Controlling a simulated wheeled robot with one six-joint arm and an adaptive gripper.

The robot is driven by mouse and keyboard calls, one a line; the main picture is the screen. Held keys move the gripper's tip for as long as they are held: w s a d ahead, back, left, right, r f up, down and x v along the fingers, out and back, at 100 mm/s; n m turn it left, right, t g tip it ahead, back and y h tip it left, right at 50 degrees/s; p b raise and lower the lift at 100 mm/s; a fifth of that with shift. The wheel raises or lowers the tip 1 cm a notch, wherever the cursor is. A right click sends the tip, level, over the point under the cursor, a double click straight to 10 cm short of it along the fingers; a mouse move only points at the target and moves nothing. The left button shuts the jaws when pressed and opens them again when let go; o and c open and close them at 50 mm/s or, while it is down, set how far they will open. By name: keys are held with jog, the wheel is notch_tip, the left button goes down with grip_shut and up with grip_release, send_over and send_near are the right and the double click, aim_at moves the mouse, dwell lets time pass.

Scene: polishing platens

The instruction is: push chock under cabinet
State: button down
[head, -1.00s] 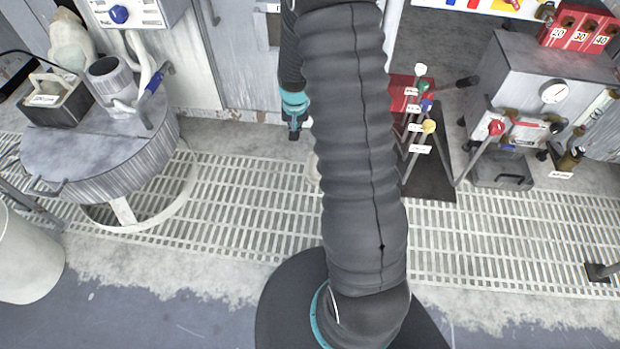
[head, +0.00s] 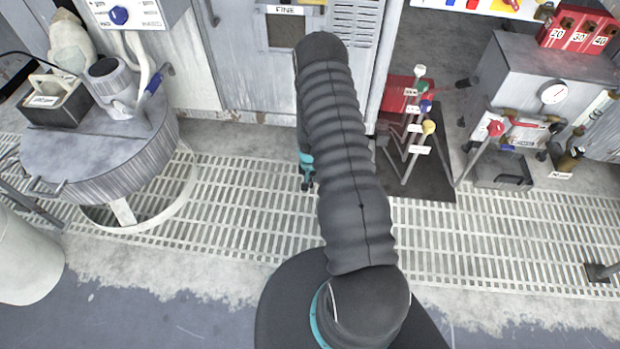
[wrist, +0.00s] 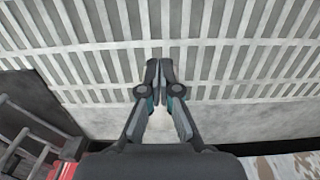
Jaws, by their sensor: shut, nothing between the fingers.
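The grey cabinet (head: 240,75) with a FINE label stands behind my arm in the head view, its lower edge rusty and scuffed. Its scuffed lower part also shows at the bottom right of the wrist view (wrist: 285,166), beside a dark strip. My gripper (head: 306,187) is low over the floor grating in front of the cabinet, partly hidden by my arm. In the wrist view my gripper (wrist: 160,72) has its fingers together, with nothing between them, above the grating. I cannot make out a chock in either current view; my arm and gripper hide part of the floor.
A lever stand (head: 415,140) with coloured knobs is to the right of my arm, and a grey machine with a gauge (head: 530,85) stands beyond it. A round drum table (head: 75,155) is at the left. The floor grating (head: 235,205) between is clear.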

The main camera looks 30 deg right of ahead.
notch_tip(320, 180, down, 6)
jog(key=shift+f, duration=0.25)
jog(key=shift+w+d, duration=0.65)
jog(key=shift+w, duration=0.35)
jog(key=shift+w+d, duration=0.45)
jog(key=shift+w, duration=0.2)
